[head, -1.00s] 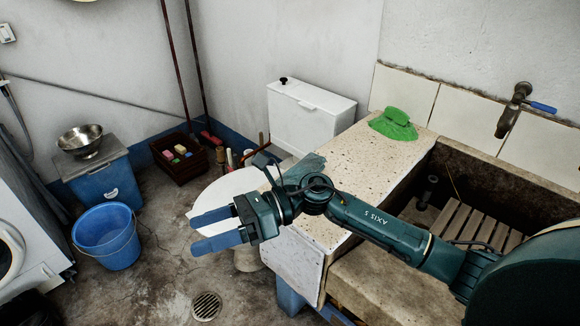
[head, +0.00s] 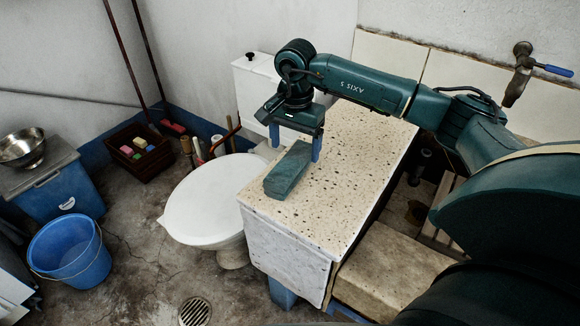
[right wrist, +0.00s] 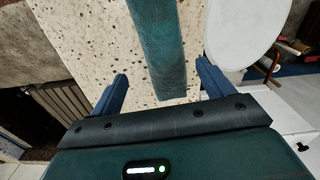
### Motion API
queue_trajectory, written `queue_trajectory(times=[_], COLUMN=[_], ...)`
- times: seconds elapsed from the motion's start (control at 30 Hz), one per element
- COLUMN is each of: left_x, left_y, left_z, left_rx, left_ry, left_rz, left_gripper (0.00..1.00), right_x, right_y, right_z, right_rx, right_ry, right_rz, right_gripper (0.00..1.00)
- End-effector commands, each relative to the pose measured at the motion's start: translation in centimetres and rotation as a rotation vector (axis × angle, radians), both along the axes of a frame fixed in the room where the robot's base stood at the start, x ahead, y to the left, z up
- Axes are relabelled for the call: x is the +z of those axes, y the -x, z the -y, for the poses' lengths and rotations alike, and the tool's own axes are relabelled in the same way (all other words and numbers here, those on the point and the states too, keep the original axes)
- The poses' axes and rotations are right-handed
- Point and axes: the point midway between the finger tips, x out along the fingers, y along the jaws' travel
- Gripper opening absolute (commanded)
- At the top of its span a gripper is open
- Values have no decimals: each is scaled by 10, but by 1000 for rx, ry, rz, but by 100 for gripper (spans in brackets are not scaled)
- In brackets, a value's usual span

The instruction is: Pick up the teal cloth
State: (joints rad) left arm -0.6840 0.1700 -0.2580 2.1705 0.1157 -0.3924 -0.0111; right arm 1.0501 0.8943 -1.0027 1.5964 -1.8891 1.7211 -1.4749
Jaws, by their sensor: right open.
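The teal cloth (head: 288,172) looks like a long folded bar and lies on the speckled stone counter (head: 345,185), near its left edge. It also shows in the right wrist view (right wrist: 160,50), reaching in from the top toward my palm. My right gripper (head: 296,147) points down over the far end of the cloth. Its jaws are open, with one finger on each side of that end in both views and visible gaps to the cloth. I cannot tell whether the fingertips touch the counter. My left gripper is out of view.
A white toilet (head: 212,200) stands left of the counter, its cistern (head: 250,95) behind. The trough (head: 395,270) with a wooden slatted rack and a tap (head: 518,75) are at right. A blue bucket (head: 70,250) and a dark crate (head: 138,152) are on the left.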

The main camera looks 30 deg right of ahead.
Motion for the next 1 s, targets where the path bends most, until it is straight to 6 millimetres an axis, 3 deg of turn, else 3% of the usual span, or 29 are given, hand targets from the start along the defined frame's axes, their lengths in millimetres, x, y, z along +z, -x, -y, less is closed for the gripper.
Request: queue_trajectory(times=[0.27,0.53,0.83,1.0], left_x=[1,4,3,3], left_y=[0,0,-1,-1], left_z=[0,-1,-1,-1], left_rx=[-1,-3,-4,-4], left_ry=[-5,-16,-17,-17], left_rz=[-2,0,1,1], left_gripper=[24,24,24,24], right_x=[-23,-60,-64,-64], right_y=[-1,-3,-3,-3], right_z=[-3,-8,-8,-8], right_rx=[0,0,0,0], right_ry=[-1,-2,-2,-3], right_rz=[-3,-1,0,1], right_gripper=[80,80,79,65])
